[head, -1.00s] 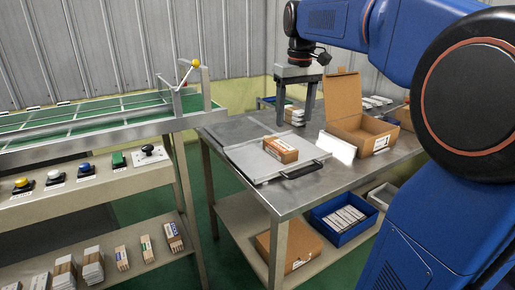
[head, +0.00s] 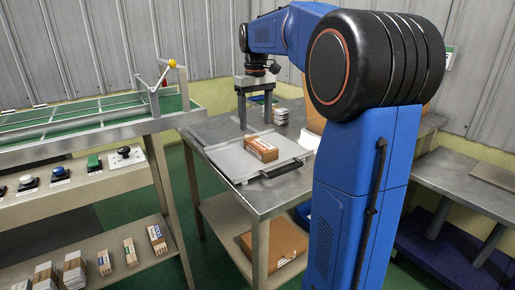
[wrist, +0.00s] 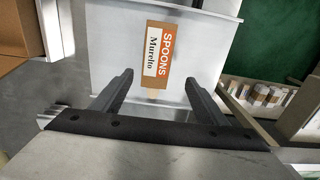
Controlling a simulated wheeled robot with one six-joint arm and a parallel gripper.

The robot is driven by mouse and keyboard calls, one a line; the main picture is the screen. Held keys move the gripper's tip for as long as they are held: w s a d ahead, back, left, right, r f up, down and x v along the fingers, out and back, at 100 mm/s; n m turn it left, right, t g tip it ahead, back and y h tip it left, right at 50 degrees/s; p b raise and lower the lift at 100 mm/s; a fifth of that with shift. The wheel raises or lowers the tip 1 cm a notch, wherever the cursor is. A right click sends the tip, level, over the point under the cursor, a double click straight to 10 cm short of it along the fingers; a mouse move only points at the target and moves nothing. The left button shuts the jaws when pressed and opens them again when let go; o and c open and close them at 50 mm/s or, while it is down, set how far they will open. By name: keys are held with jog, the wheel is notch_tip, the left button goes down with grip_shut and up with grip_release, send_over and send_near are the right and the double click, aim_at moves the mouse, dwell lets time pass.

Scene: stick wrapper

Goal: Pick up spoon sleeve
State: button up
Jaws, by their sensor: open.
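The spoon sleeve is a small brown box (head: 261,149) lying on a light grey tray (head: 228,158) on the metal table in the head view. My gripper (head: 255,124) is open, fingers pointing down, near the sleeve's far side in the head view. In the wrist view, the open gripper (wrist: 159,80) has nothing between its fingers, with the sleeve between and beyond the tips. I see no contact. The gap in height cannot be told exactly.
The tray has a dark handle (head: 281,169) on its near edge. A green-topped bench (head: 60,125) with buttons is at left. A brown carton (head: 285,245) sits on the lower shelf. My arm hides the table's right part.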

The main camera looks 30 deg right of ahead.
send_over(258, 142)
jog(key=f, duration=0.4)
jog(key=shift+w+a, duration=0.2)
jog(key=shift+a, duration=0.1)
jog(key=shift+s+d+f, duration=0.1)
jog(key=shift+d+f, duration=0.1)
jog(key=shift+f, duration=1.15)
jog(key=shift+s+d+f, duration=0.1)
jog(key=shift+d+f, duration=0.05)
jog(key=shift+f, duration=1.2)
jog(key=c, duration=1.2)
